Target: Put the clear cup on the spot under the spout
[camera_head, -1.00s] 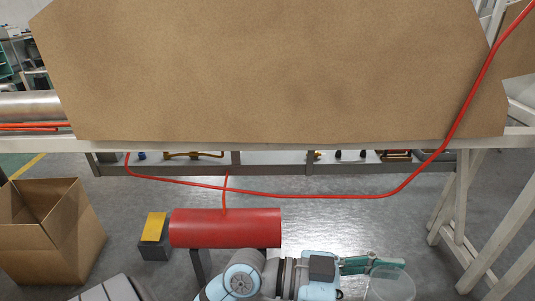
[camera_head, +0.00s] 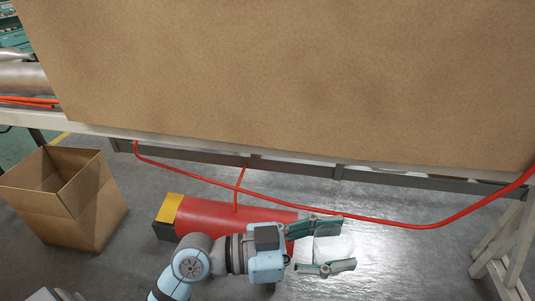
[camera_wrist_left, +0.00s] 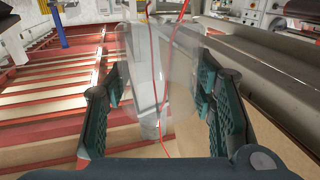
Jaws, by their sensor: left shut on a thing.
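The clear cup (camera_head: 334,250) is between the fingers of my left gripper (camera_head: 340,243), which is shut on it, in front of the red tank (camera_head: 213,221). The cup is held off the floor. In the left wrist view the see-through cup (camera_wrist_left: 150,62) stands between the two green finger pads of my left gripper (camera_wrist_left: 160,95), and the scene shows through it. I cannot make out a spout or the spot under it in either view. My right gripper is not in view.
A large brown board (camera_head: 290,80) rises over the pale bench edge (camera_head: 100,131). A red hose (camera_head: 300,208) hangs below it. An open cardboard box (camera_head: 75,215) stands at left, a white trestle leg (camera_head: 503,245) at right. Grey floor (camera_head: 425,265) lies between.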

